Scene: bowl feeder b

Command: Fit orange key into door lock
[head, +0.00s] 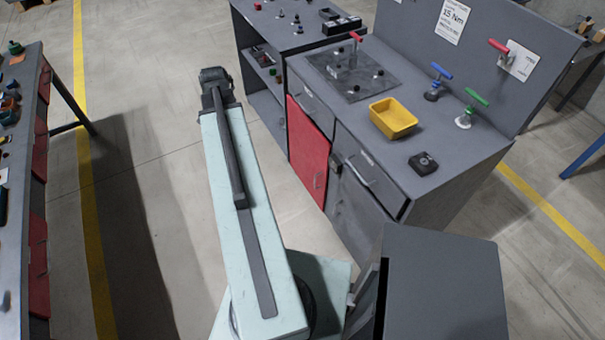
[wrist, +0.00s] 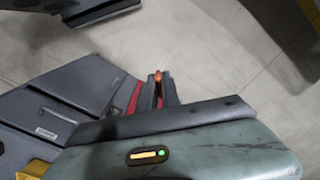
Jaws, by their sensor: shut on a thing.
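My gripper (wrist: 158,88) shows in the wrist view just past the edge of my own arm. Its narrow dark jaws are shut on a small orange piece, which looks like the orange key (wrist: 158,75); only its upper end shows. In the head view the dark end of my arm (head: 215,80) is left of the workbench, above the floor, and the key cannot be made out there. The bench has a red door (head: 308,150) and a grey door (head: 360,205). A small dark block (head: 336,164) sits between them; I cannot tell if it is the lock.
A yellow bin (head: 393,118), a black box (head: 423,163) and T-handled tools, including a green one (head: 473,105), stand on the grey bench. Another bench (head: 18,200) with clutter is at far left. Open floor (head: 150,190) lies between the benches.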

